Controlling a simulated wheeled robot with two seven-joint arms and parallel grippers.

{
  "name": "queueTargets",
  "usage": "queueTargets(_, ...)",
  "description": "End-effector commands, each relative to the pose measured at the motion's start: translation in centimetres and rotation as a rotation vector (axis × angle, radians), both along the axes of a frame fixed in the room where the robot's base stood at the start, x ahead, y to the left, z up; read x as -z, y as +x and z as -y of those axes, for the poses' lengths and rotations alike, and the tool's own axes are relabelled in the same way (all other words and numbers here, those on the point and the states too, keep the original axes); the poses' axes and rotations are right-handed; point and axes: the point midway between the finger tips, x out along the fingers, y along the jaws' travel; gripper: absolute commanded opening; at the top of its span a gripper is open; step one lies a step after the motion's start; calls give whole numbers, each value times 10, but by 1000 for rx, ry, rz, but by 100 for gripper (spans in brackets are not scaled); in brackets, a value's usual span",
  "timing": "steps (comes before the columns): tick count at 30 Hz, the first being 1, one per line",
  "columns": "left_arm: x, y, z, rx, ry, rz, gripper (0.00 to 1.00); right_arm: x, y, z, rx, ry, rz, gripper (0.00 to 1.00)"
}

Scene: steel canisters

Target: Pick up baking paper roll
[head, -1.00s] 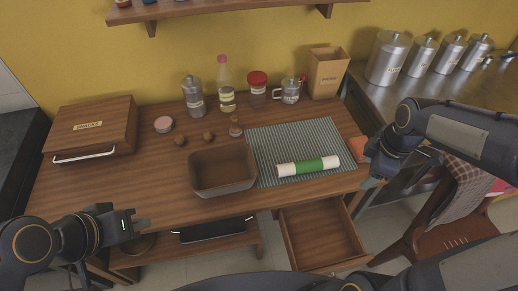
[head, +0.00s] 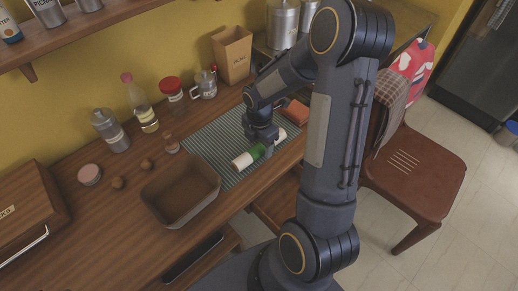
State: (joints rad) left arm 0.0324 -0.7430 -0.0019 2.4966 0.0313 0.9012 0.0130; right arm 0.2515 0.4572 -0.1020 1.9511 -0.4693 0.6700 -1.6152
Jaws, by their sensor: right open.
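The baking paper roll (head: 242,161), white at its ends with a green middle, lies on the striped grey-green mat (head: 215,142) on the wooden table. My right gripper (head: 267,150) is open, pointing down at the roll's green middle. It hides part of the roll. I cannot tell whether its fingers are around the roll or just above it. My left gripper is out of view.
A brown empty bin (head: 181,190) stands left of the mat. An orange block (head: 295,112) lies right of the roll. A brown chair (head: 415,175) stands at right.

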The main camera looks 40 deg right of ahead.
Motion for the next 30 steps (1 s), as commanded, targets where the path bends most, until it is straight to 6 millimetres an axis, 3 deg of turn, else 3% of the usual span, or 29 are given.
queueTargets(3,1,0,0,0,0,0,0,9,0,0,1,0,-1,63)
queueTargets(10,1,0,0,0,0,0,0,10,0,0,2,0,0,61)
queueTargets(21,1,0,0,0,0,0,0,9,0,0,2,0,1,13)
queueTargets(30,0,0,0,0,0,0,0,7,0,0,2,0,2,12)
